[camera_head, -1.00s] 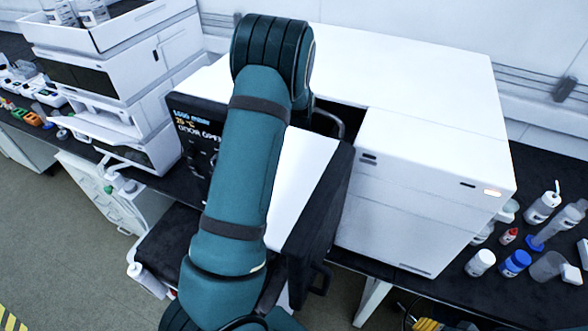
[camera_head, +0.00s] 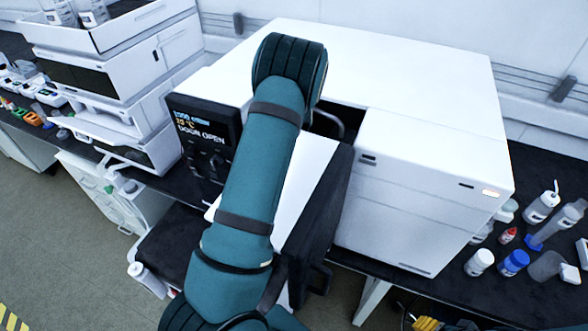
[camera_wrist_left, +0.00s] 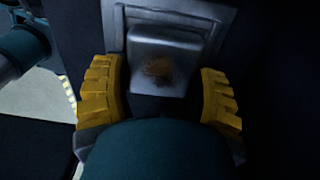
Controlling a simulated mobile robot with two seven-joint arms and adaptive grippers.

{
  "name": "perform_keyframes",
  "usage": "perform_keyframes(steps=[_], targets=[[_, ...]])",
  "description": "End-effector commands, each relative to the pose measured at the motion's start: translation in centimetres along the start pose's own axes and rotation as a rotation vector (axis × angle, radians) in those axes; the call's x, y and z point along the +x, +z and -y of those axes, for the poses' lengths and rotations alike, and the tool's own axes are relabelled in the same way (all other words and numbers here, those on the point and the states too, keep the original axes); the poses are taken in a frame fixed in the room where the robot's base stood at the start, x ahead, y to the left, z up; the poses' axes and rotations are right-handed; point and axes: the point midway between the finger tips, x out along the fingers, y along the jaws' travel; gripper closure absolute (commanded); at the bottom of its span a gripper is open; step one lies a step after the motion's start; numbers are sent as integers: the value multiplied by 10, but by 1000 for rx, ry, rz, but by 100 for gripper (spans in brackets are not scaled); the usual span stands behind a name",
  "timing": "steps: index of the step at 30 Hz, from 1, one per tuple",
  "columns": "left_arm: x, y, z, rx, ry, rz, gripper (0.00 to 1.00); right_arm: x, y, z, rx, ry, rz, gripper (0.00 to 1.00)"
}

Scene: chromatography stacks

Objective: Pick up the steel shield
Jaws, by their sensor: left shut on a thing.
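In the left wrist view, a grey steel piece (camera_wrist_left: 165,65) with a raised block and a brownish stain on its face sits between the yellow pads of my left gripper (camera_wrist_left: 161,90). I take it to be the steel shield. The gripper is shut on its lower block, and the surroundings are dark. In the head view my teal arm reaches over the open front of a white instrument (camera_head: 420,85). The gripper and the shield are hidden there behind the arm. My right gripper is not in view.
The instrument's display (camera_head: 205,140) reads "DOOR OPEN". Its white door (camera_head: 312,170) with a dark edge stands open beside the arm. A curved metal handle shows in the dark opening. Stacked white units (camera_head: 105,80) stand left; bottles, including a blue-capped one (camera_head: 514,263), stand right.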

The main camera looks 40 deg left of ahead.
Motion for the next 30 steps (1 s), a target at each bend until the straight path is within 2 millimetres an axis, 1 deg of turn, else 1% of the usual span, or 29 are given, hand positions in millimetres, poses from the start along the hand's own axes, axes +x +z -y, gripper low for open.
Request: perform_keyframes(steps=[8, 11, 14, 17, 20, 26, 30], targets=[[-4, 0, 1, 0, -2, -1, 81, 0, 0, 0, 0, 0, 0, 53], [-11, 0, 1, -1, -3, -1, 81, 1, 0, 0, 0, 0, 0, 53], [-24, -1, 1, 1, -5, -1, 81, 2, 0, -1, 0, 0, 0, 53], [-42, 0, 2, 0, -6, -2, 81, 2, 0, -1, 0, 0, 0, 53], [-66, 0, 2, 1, -7, -2, 81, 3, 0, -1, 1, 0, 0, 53], [-118, 0, 1, 1, -8, -1, 81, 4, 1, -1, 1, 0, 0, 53], [-157, 0, 1, 0, -7, -2, 81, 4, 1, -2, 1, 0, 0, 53]])
